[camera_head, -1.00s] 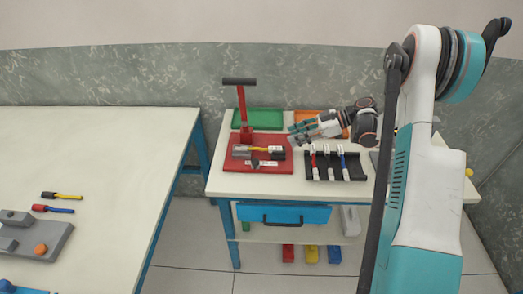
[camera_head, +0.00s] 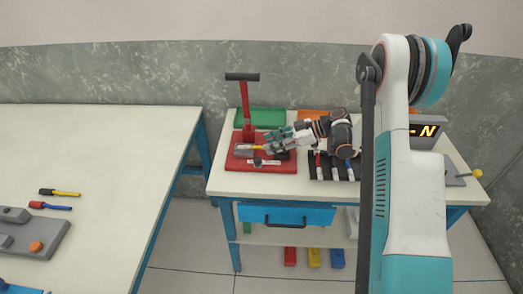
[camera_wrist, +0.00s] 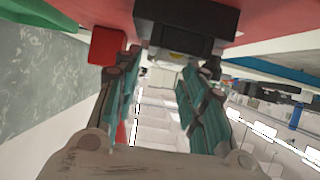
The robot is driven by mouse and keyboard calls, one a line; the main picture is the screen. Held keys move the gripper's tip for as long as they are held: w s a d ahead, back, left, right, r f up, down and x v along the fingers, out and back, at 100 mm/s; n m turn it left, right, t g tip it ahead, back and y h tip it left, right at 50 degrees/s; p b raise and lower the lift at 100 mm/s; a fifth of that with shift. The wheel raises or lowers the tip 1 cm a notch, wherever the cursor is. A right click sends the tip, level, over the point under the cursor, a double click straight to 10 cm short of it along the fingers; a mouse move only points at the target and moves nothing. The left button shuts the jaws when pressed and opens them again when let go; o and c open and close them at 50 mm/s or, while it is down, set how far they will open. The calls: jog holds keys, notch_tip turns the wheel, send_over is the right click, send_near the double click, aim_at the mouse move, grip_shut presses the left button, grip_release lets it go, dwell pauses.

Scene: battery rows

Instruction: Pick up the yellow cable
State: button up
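A yellow cable (camera_head: 256,148) lies on the red press base (camera_head: 245,165) on the far table, its right part hidden by my gripper. Another yellow cable (camera_head: 65,193) with a dark end lies on the left table. My gripper (camera_head: 272,144) reaches over the red base from the right, at the cable's right end. In the wrist view my gripper (camera_wrist: 168,68) has its fingers spread. A black block (camera_wrist: 187,20) is just beyond the fingertips, with a small yellowish part (camera_wrist: 180,55) at its lower edge. I cannot tell whether the fingers touch anything.
The press's red lever (camera_head: 247,105) stands upright behind the base. A black rack (camera_head: 332,170) with several cables is to the right. A green tray (camera_head: 262,117) and an orange tray (camera_head: 313,115) are at the back. A display (camera_head: 428,131) stands at right.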

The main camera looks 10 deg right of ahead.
aim_at(261, 148)
jog(key=x, duration=0.3)
jog(key=shift+b, duration=0.4)
grip_shut()
